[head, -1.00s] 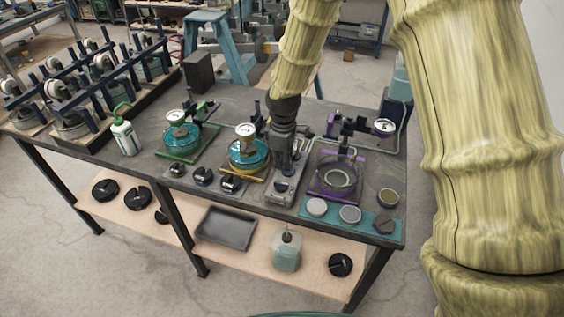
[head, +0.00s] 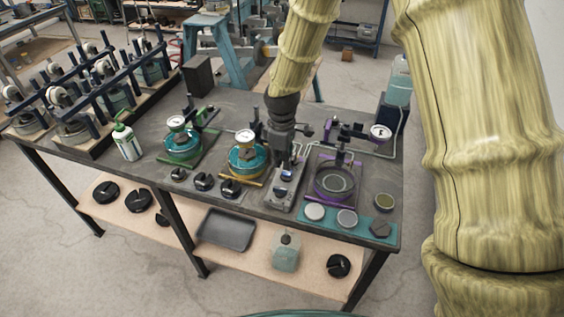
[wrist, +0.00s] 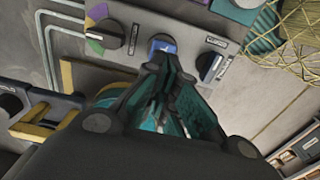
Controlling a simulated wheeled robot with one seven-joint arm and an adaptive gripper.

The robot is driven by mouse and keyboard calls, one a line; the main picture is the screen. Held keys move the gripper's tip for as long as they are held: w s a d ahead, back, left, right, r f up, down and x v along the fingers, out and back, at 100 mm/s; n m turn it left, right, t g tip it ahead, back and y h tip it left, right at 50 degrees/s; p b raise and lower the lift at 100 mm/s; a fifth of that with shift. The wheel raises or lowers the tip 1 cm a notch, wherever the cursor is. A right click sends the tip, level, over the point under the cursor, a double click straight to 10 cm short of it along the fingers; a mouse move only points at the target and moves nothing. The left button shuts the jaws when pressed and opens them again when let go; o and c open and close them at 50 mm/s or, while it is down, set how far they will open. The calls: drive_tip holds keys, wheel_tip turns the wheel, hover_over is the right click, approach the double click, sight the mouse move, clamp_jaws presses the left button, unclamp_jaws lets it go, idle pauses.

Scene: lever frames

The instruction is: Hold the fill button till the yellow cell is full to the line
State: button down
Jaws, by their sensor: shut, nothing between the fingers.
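The yellow cell (head: 262,163) stands mid-bench on a yellow base, with blue-green liquid in it and a dial gauge above. Its fill line cannot be made out. The grey control box (head: 278,201) stands to its right. In the wrist view the box shows a blue fill button (wrist: 162,43) between a knob with a coloured dial (wrist: 107,37) and a dark switch (wrist: 211,68). My gripper (wrist: 168,60) is shut and empty, its tips at the blue button's near edge. I cannot tell whether they press it. In the head view my gripper (head: 284,160) is over the box.
A green cell (head: 184,151) stands left of the yellow one, and a purple-framed cell (head: 334,183) stands right of the box. Several small knobs line the bench front. A white-green bottle (head: 127,143) stands at left. Pale discs lie on a teal mat (head: 330,222).

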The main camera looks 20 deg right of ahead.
wheel_tip(320, 180, up, 11)
drive_tip(key=b, duration=0.3)
drive_tip(key=shift+w+f, duration=0.15)
idle(0.7)
drive_tip(key=s+a+f, duration=0.1)
drive_tip(key=s+f, duration=0.1)
drive_tip(key=f, duration=0.1)
drive_tip(key=s+a+f+m+g, duration=0.1)
drive_tip(key=s+a+f, duration=0.1)
drive_tip(key=s+f, duration=0.1)
drive_tip(key=s+a+f+g+y+p, duration=0.1)
drive_tip(key=s+a+f, duration=0.1)
drive_tip(key=f, duration=0.3)
drive_tip(key=shift+s+a+f+m, duration=0.15)
drive_tip(key=shift+f+m, duration=0.05)
drive_tip(key=shift+m, duration=0.2)
drive_tip(key=s+a+f+m+g+y, duration=0.15)
drive_tip(key=s+a+f, duration=0.25)
drive_tip(key=s+f, duration=0.55)
drive_tip(key=s+d+f+m+t+h+b, duration=0.1)
drive_tip(key=s+d+f+m, duration=0.3)
drive_tip(key=s+d+f, duration=0.3)
drive_tip(key=s+d+f+m+t+h+b, duration=0.1)
drive_tip(key=s+d+f+m, duration=0.3)
drive_tip(key=s+f, duration=0.9)
drive_tip(key=d+f+t+b, duration=0.1)
drive_tip(key=d, duration=0.1)
drive_tip(key=shift+s+d+f, duration=0.25)
drive_tip(key=shift+s+d, duration=0.05)
drive_tip(key=shift+d, duration=0.05)
